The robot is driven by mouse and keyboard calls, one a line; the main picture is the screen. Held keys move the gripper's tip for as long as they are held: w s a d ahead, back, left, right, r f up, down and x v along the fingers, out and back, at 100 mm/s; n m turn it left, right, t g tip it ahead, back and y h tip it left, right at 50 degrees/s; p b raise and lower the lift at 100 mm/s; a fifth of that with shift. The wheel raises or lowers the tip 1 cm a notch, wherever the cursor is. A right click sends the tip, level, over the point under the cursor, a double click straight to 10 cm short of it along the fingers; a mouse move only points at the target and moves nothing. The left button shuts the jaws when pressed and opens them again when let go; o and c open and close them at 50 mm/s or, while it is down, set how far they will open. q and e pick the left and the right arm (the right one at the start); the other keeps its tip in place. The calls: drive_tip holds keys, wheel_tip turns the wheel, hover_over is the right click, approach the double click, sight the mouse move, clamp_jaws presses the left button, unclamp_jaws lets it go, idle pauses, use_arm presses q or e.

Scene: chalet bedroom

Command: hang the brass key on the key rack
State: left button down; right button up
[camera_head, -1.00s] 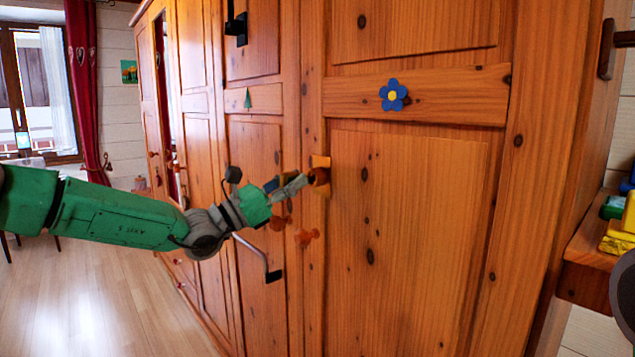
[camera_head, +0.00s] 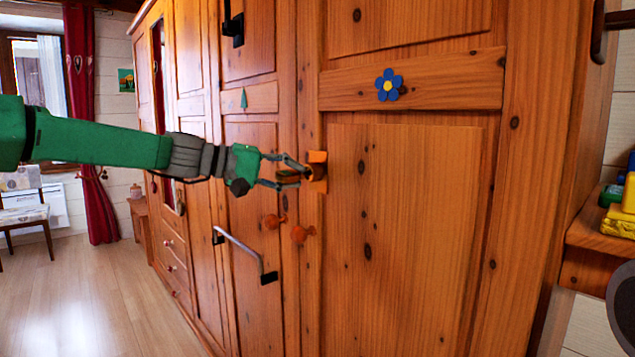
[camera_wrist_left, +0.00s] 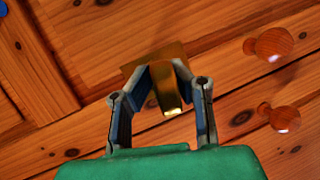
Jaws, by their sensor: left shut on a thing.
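My left gripper (camera_head: 300,172) reaches in from the left at the wardrobe front, its fingers pointing at a small brass-orange fitting (camera_head: 317,157) on the wardrobe's upright. In the left wrist view the fingertips (camera_wrist_left: 164,72) close around a brass-coloured piece (camera_wrist_left: 166,92) with a bright end facing the camera. It lies directly in front of a flat brass plate (camera_wrist_left: 131,70) on the wood. I take this piece to be the brass key, but its shape is mostly hidden by the fingers. I cannot tell whether it is hooked on the fitting. My right gripper is not in view.
Wooden knobs (camera_head: 300,233) and a metal bar handle (camera_head: 243,254) stick out below the gripper. A black handle (camera_head: 234,28) is above. A blue flower (camera_head: 389,84) decorates the right door. A shelf (camera_head: 590,232) with colored blocks is at right.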

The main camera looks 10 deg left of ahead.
use_arm(q)
drive_tip(key=shift+a+f+m+y, duration=0.1)
drive_tip(key=shift+m+y, duration=0.5)
drive_tip(key=shift+m, duration=0.2)
drive_tip(key=shift+t, duration=0.3)
